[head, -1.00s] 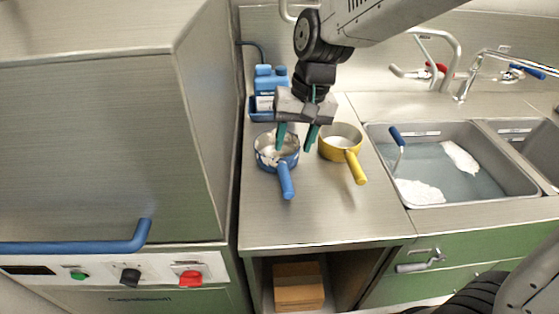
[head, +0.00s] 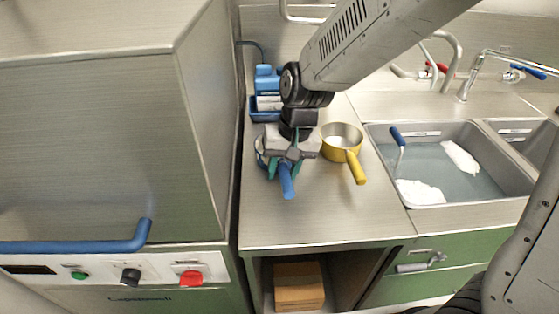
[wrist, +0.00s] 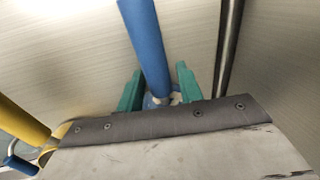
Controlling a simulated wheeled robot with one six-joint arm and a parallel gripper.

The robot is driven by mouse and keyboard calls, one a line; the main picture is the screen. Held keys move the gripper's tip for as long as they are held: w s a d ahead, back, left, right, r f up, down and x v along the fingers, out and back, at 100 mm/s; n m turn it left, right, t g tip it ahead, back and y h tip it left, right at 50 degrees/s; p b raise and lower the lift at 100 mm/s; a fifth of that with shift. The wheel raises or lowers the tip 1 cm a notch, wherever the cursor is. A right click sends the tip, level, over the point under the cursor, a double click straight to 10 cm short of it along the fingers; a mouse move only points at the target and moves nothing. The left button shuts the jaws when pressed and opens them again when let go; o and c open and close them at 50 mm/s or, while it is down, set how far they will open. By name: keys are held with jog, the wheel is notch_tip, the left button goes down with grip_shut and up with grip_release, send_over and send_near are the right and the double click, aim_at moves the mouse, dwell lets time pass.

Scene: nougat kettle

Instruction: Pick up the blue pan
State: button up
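The blue pan (head: 287,187) sits on the steel counter, its handle pointing to the front. My gripper (head: 284,170) is lowered over it and hides most of its bowl. In the wrist view, the blue handle (wrist: 148,40) runs between the two green fingers of my gripper (wrist: 158,84). The fingers stand apart, one on each side of the handle near the bowl, with a gap visible at least on the right side. Only a small part of the bowl shows there.
A yellow pan (head: 342,148) stands close to the right of my gripper. A blue tray with bottles (head: 264,110) is behind. The sink (head: 440,165) lies to the right and a tall steel machine (head: 120,150) to the left. The front counter is clear.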

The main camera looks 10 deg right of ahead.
grip_shut()
jog(key=shift+r, duration=0.15)
